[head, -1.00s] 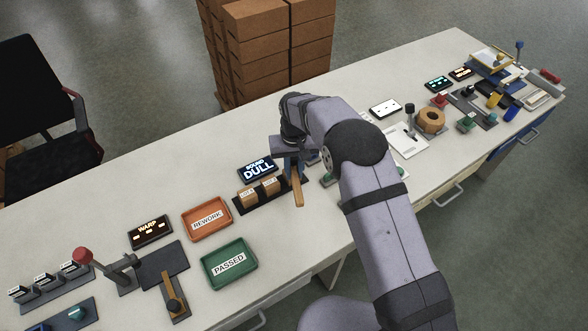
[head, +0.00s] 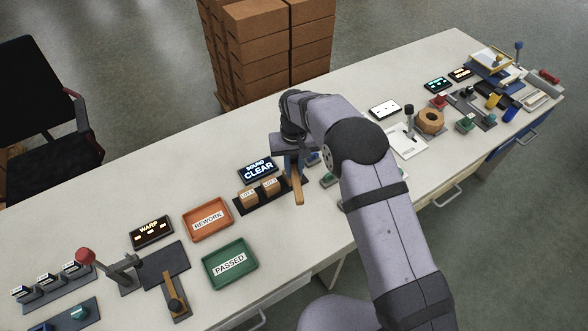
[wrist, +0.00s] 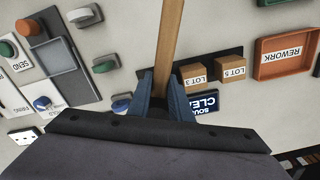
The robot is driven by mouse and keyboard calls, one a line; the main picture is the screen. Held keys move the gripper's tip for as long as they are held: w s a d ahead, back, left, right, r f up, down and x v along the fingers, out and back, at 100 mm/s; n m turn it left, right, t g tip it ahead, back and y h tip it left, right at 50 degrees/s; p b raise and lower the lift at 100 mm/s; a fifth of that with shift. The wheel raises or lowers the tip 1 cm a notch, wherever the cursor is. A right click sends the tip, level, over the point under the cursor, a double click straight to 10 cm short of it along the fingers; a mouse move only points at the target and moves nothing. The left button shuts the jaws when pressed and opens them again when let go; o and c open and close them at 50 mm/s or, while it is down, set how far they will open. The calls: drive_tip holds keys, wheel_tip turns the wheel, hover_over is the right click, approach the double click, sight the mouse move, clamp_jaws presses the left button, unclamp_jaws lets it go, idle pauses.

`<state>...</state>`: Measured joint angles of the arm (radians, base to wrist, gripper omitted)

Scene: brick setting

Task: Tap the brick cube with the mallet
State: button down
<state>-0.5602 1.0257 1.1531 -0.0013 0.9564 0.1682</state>
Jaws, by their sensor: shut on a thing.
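Two small tan brick cubes sit side by side on a dark strip: the LOT 3 cube (wrist: 193,78) and the LOT 5 cube (wrist: 230,72) in the wrist view. In the head view they stand left of my gripper, as the left cube (head: 248,197) and the right cube (head: 271,185). My gripper (head: 293,163) is shut on the wooden handle of the mallet (head: 297,187), just right of the right cube. In the wrist view the handle (wrist: 169,45) runs up out of the picture between the blue fingers (wrist: 158,90). The mallet's head is not clearly visible.
A sound display (head: 257,169) reading CLEAR stands behind the cubes. An orange REWORK tray (head: 189,231) and a green PASSED tray (head: 212,278) lie to the left. Buttons and devices crowd the bench to the right. Bare bench lies behind the display.

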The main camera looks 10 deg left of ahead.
drive_tip(key=shift+r+p, duration=1.35)
drive_tip(key=shift+r, duration=1)
drive_tip(key=shift+w, duration=0.1)
drive_tip(key=shift+w+d, duration=0.15)
drive_tip(key=shift+d, duration=0.2)
drive_tip(key=w+d+r+m, duration=0.2)
drive_tip(key=w+d+r, duration=0.25)
drive_tip(key=d, duration=0.25)
drive_tip(key=w+d+r+m, duration=0.1)
drive_tip(key=w+d+r, duration=0.2)
drive_tip(key=d+r, duration=0.25)
drive_tip(key=s+d+r+m, duration=0.1)
drive_tip(key=s+d, duration=0.1)
drive_tip(key=d, duration=0.4)
drive_tip(key=s+d+r+m, duration=0.2)
drive_tip(key=d, duration=0.4)
drive_tip(key=s+d+f, duration=0.1)
drive_tip(key=s+f, duration=0.3)
drive_tip(key=s, duration=0.2)
drive_tip(key=s+d+f+n, duration=0.1)
drive_tip(key=s+d+f, duration=0.1)
drive_tip(key=s+f, duration=0.2)
drive_tip(key=shift+s+d, duration=0.3)
drive_tip(key=shift+s, duration=1.35)
